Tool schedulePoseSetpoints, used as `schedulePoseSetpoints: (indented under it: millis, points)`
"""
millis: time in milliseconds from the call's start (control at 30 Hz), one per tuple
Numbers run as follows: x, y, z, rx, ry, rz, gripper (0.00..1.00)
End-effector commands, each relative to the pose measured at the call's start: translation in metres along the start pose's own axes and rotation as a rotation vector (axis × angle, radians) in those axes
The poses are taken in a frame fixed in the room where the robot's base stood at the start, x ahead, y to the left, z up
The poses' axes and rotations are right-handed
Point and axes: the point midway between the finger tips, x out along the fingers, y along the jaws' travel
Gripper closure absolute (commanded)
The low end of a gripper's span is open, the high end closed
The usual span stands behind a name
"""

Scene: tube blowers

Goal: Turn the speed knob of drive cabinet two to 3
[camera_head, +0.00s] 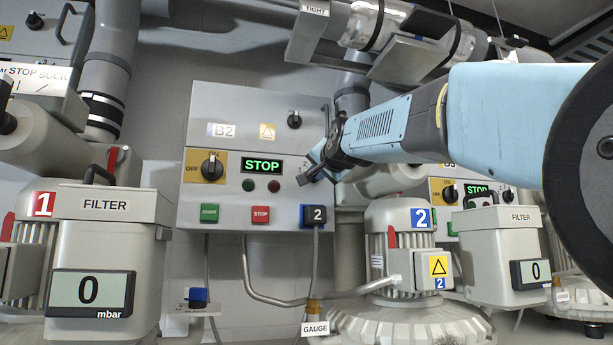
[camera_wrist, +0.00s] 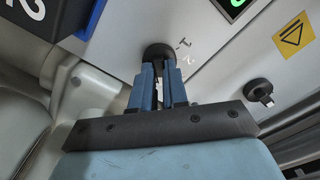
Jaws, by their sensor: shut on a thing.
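Cabinet B2 (camera_head: 228,105) hangs on the wall in the middle of the head view, its green display (camera_head: 262,166) reading STOP. My gripper (camera_head: 316,168) reaches its right side from the right. In the wrist view my blue gripper fingers (camera_wrist: 158,72) are shut on a round black knob (camera_wrist: 157,50). Small marks, seemingly 1 and 2, show on the panel beside this knob. Its pointer and the other marks are hidden or too small to read. In the head view my gripper covers the knob.
A smaller black knob (camera_head: 294,119) sits higher on the panel. A rotary ON/OFF switch (camera_head: 211,166), green START button (camera_head: 209,213) and red STOP button (camera_head: 261,214) are on the left and below. A plug marked 2 (camera_head: 317,215) sits just under my gripper. Pipes (camera_head: 375,25) run above.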

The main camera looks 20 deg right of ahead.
Motion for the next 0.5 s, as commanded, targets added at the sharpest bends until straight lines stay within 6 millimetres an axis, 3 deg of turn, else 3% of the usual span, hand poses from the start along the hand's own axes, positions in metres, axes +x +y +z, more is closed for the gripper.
schedulePoseSetpoints:
  millis: [500]
  points:
    - [0.0017, 0.0014, 0.0042, -0.469, -0.011, 0.005, 1.0]
